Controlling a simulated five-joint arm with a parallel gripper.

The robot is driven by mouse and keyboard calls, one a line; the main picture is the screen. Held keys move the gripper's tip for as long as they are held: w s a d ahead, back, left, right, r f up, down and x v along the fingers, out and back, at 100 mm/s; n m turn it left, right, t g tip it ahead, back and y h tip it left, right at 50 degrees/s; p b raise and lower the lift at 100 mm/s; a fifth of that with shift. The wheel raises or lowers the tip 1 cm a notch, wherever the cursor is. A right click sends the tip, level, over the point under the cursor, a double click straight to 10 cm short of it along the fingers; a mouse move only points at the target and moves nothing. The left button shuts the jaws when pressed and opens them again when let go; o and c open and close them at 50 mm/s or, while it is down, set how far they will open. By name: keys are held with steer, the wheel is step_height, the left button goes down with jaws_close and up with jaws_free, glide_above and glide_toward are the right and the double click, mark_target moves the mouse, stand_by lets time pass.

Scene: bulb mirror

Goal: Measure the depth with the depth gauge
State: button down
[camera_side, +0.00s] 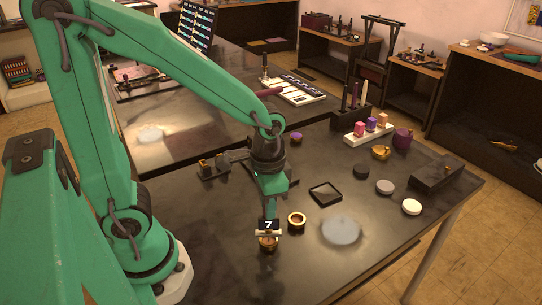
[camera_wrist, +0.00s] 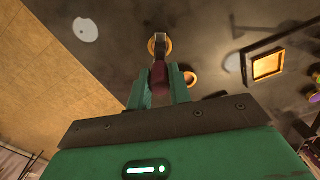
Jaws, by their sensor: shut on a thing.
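My gripper (camera_side: 270,208) points down over the near part of the dark table. It is shut on the depth gauge (camera_side: 268,226), whose small dark display reads 7 and which has a pale crossbar below. The gauge is upright on or just above a brass cup (camera_side: 268,244); I cannot tell whether they touch. In the wrist view the dark red gauge body (camera_wrist: 159,73) is between my green fingers (camera_wrist: 160,92), with the brass cup (camera_wrist: 167,46) beyond it. The gauge hides part of this cup. A second brass cup (camera_side: 297,221) stands close by on the right, apart from the gauge.
A black square tray (camera_side: 325,193) lies behind the cups. A pale round patch (camera_side: 341,230) is on the table at right. Dark, grey and white discs (camera_side: 411,207) lie farther right. A black holder (camera_side: 350,118) and a white rack (camera_side: 368,130) stand at the back.

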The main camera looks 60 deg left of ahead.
steer(key=shift+r, duration=2.1)
